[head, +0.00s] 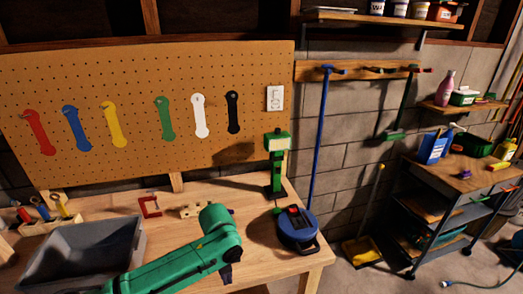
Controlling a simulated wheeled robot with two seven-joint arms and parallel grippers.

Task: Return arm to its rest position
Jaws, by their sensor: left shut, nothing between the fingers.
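My left arm (175,262) is green and comes in from the bottom left over the front of the wooden workbench. At its end, the small dark left gripper (227,274) points down near the bench's front edge. It is shut and holds nothing. It is left of the round blue device and apart from it. The fingertips are small and partly hidden by the arm. My right gripper is not in view.
A grey bin (85,246) stands close left of my arm. A red clamp (149,206), a wooden block (195,209), a green upright device (277,165) and a blue round device (297,229) stand on the workbench (262,262). A cart (455,185) stands right.

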